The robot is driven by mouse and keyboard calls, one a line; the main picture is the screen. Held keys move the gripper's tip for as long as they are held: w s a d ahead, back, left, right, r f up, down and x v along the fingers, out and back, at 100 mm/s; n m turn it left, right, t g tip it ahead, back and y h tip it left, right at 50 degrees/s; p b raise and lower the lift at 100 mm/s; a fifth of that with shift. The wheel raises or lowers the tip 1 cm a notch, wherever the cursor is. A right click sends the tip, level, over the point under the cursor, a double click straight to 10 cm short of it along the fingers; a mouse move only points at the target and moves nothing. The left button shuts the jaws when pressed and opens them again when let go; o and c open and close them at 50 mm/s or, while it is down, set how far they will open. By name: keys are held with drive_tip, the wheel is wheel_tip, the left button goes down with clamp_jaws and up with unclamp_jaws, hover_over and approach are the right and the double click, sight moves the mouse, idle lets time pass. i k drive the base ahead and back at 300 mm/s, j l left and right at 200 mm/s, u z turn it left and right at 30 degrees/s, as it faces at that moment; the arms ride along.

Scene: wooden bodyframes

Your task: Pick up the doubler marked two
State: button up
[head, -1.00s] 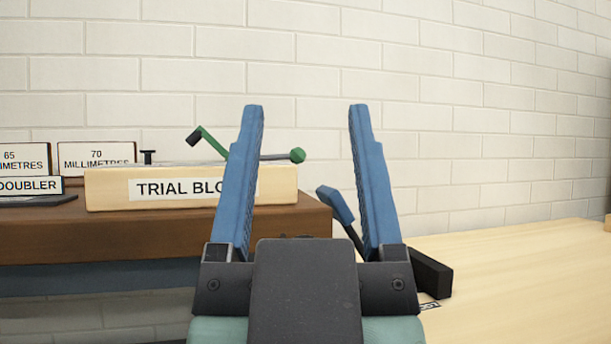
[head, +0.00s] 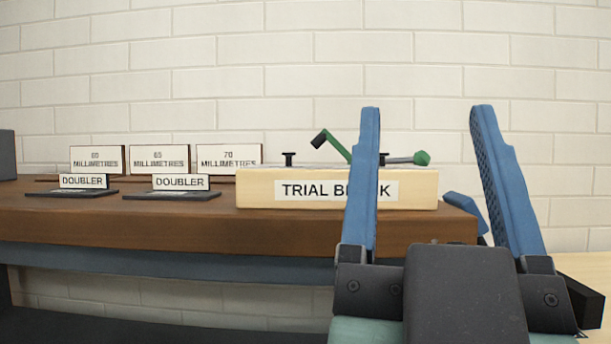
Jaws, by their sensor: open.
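Two dark flat plates with small white DOUBLER signs sit on the brown wooden shelf: a left doubler (head: 70,193) and a right doubler (head: 178,193). I cannot make out a mark two on either. My gripper (head: 425,110) is open and empty, with its two blue fingers pointing up. It is to the right of both doublers, in front of the right end of the shelf.
A pale TRIAL BLOCK (head: 270,188) stands on the shelf (head: 150,232), with a green-handled tool (head: 335,146) above it, partly behind my left finger. Signs for 60, 65 and 70 (head: 228,153) millimetres stand behind. A blue-ended thing (head: 463,208) shows between my fingers.

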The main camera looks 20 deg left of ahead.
sight(90, 185)
drive_tip(key=u, duration=1.25)
